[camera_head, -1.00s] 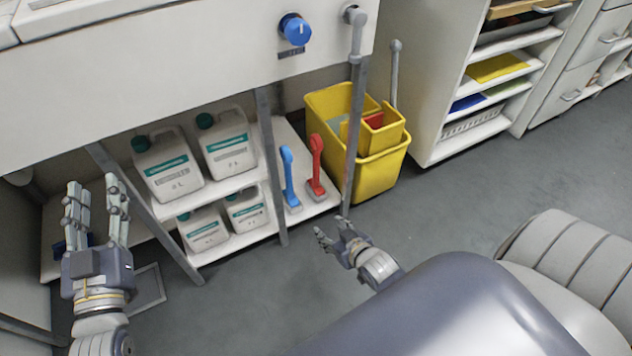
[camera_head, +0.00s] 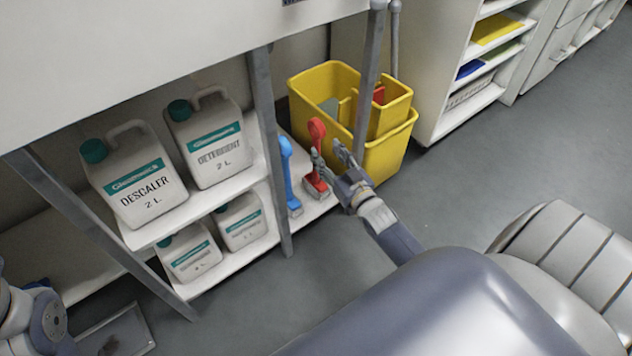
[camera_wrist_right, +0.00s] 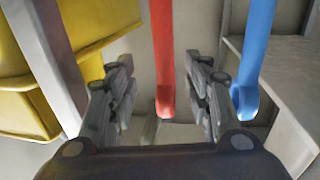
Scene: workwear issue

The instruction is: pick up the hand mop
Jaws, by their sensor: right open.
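Two upright handled tools stand side by side on the low white shelf: a red one (camera_head: 317,137) and a blue one (camera_head: 288,170), each with a grey foot. I cannot tell for certain which one is the hand mop. My right gripper (camera_head: 328,158) is open and empty at the red tool, partly covering its handle. In the right wrist view the red handle (camera_wrist_right: 163,60) lies in the gap between the open fingers (camera_wrist_right: 160,72); contact is not evident. The blue handle (camera_wrist_right: 254,55) is outside the fingers, to the right. My left gripper's fingers are out of view.
A yellow bucket (camera_head: 307,92) stands right behind the red tool. A grey table leg (camera_head: 368,75) rises close beside my right gripper, and another leg (camera_head: 270,150) stands left of the blue tool. White descaler (camera_head: 135,180) and detergent (camera_head: 208,140) canisters fill the shelves at left.

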